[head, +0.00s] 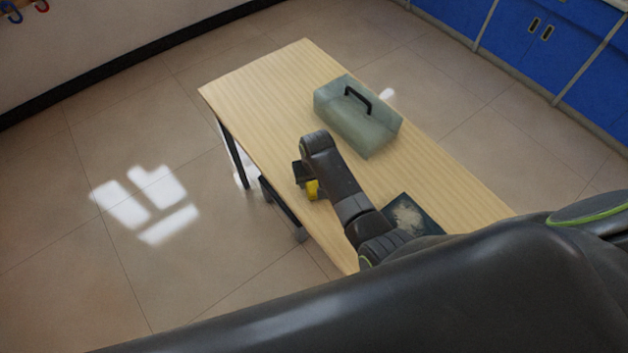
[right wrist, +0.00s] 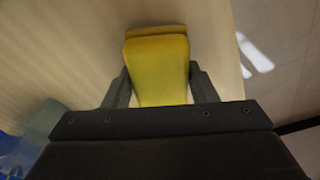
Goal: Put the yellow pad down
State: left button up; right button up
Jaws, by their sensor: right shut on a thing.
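The yellow pad (right wrist: 157,70) is between the two fingers of my right gripper (right wrist: 160,88) in the right wrist view. The fingers touch its two sides and are shut on it. In the head view the yellow pad (head: 312,189) shows as a small patch beside the dark right gripper (head: 305,183), near the table's left long edge. The wooden table (head: 270,85) lies below it. I cannot tell whether the pad touches the tabletop. My left gripper is not in view.
A pale green translucent box (head: 350,122) with a black handle stands on the table past my right arm. A dark flat item with a pale pattern (head: 408,214) lies nearer me. The table's far left end is bare. Blue cabinets (head: 520,40) stand at the back right.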

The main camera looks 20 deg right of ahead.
aim_at(316, 184)
jog(key=shift+f, duration=0.55)
jog(key=shift+f, duration=0.15)
jog(key=o, duration=0.9)
jog(key=r, duration=0.4)
jog(key=s+r, duration=0.1)
jog(key=r, duration=0.7)
jog(key=shift+s+r+p, duration=0.15)
jog(key=shift+s+p, duration=0.2)
